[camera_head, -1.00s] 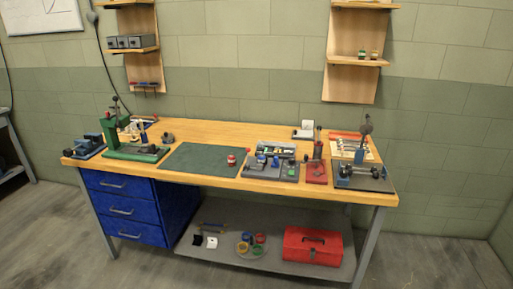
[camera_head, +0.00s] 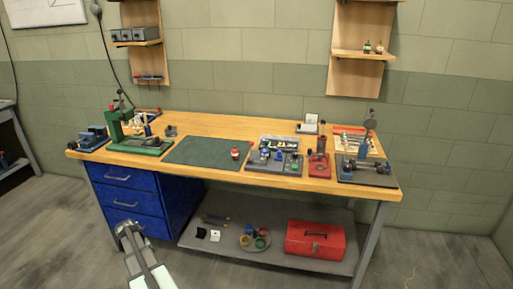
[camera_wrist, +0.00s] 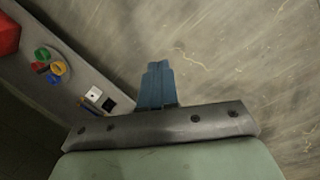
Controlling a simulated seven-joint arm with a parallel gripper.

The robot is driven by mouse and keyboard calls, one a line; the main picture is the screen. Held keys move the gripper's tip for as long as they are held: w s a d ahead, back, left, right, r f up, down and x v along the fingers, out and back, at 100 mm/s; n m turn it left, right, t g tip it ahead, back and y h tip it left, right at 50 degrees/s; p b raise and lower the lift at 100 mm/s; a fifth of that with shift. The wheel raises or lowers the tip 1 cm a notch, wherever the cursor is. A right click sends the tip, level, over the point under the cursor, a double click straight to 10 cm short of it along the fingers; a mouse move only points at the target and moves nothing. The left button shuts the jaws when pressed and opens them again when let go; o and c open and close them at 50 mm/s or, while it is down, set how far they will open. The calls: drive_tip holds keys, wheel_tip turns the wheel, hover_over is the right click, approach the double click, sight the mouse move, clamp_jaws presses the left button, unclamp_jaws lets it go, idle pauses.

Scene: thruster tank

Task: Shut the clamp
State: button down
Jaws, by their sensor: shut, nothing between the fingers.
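A red-based device with an upright dark handle (camera_head: 320,166) stands near the front edge of the bench, right of centre; it looks like the clamp. Its handle points up, and the head view is too small to show its jaw clearly. My gripper (camera_head: 127,228) is at the lower left of the head view, in front of the blue drawers, low and far from the clamp. In the wrist view my gripper's blue-grey fingers (camera_wrist: 158,84) are together and empty, above the concrete floor. The clamp is not in the wrist view.
The wooden bench (camera_head: 215,129) carries a green press (camera_head: 130,140), a green mat (camera_head: 208,152), a grey parts tray (camera_head: 273,164) left of the clamp and a dark gauge stand (camera_head: 366,170) right of it. A red toolbox (camera_head: 315,239) sits on the lower shelf.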

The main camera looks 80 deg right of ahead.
drive_tip(key=s+d+r+m+h, duration=0.15)
drive_tip(key=s+d+r, duration=0.35)
drive_tip(key=d+r, duration=0.55)
drive_tip(key=s+d+r+m, duration=0.2)
drive_tip(key=s+d+r, duration=0.3)
drive_tip(key=d+r, duration=0.55)
drive_tip(key=s+d+r+m+h, duration=0.1)
drive_tip(key=s+d+r, duration=0.55)
drive_tip(key=d, duration=0.65)
drive_tip(key=s+d+r+n+t+y, duration=0.1)
drive_tip(key=s+d+r+t, duration=0.3)
drive_tip(key=s+d+r, duration=0.3)
drive_tip(key=s+d+r+n+t+y, duration=0.1)
drive_tip(key=s+d+r+t, duration=0.4)
drive_tip(key=s, duration=1.3)
drive_tip(key=shift+s+d+r+t, duration=0.3)
drive_tip(key=shift+d+r, duration=0.8)
drive_tip(key=shift+r, duration=1.2)
drive_tip(key=shift+y, duration=0.25)
drive_tip(key=shift+x, duration=5.05)
drive_tip(key=shift+a+r, duration=0.15)
drive_tip(key=shift+a, duration=0.15)
